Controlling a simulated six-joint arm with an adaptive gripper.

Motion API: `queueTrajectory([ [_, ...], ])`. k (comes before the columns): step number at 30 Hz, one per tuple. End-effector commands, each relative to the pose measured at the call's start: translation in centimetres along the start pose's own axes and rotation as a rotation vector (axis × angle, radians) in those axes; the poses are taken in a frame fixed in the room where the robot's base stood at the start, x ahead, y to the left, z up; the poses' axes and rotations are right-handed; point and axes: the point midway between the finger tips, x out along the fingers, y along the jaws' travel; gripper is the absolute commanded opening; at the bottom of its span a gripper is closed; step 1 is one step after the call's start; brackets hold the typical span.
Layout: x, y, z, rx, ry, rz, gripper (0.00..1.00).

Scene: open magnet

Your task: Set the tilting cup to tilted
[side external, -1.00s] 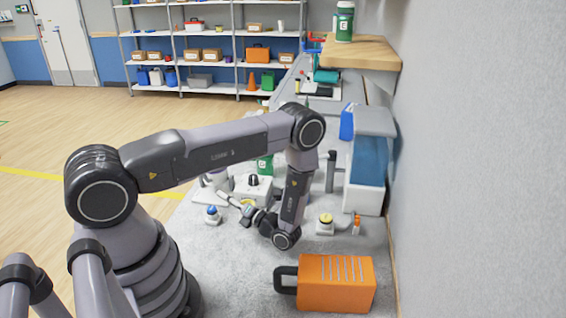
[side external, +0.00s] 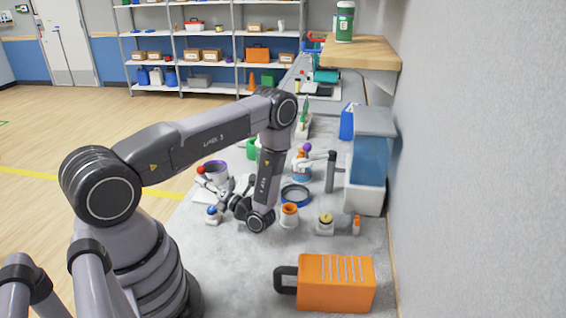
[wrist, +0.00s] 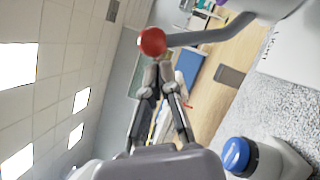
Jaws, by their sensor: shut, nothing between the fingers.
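The tilting cup appears to be the white cup with a purple inside (side external: 216,168) at the left edge of the bench in the side view. It looks roughly upright, with its lower part partly hidden by my arm. A red ball knob (wrist: 153,41) sits at the end of a grey bar (wrist: 205,37) in the wrist view, and the bar runs toward a purple-grey body at the top. The red knob also shows in the side view (side external: 200,169). My gripper (wrist: 159,66) is shut and empty, its fingertips right at the knob; I cannot tell whether they touch it.
A blue-topped button (wrist: 237,155) stands below my gripper. An orange-rimmed cup (side external: 289,214), a blue ring (side external: 295,195), a yellow-topped block (side external: 325,224) and a water tank (side external: 370,160) stand to the right. An orange case (side external: 336,283) lies in front.

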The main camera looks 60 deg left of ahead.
Motion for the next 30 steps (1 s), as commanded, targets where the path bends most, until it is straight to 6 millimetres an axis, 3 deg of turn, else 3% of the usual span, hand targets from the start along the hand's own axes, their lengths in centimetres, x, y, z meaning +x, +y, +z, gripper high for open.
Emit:
queueTrajectory([
  [20, 0.7, 0.7, 1.6, 0.120, 0.001, -0.053, 0.00],
  [30, 2.0, 1.4, 4.6, 0.338, 0.002, -0.149, 0.00],
])
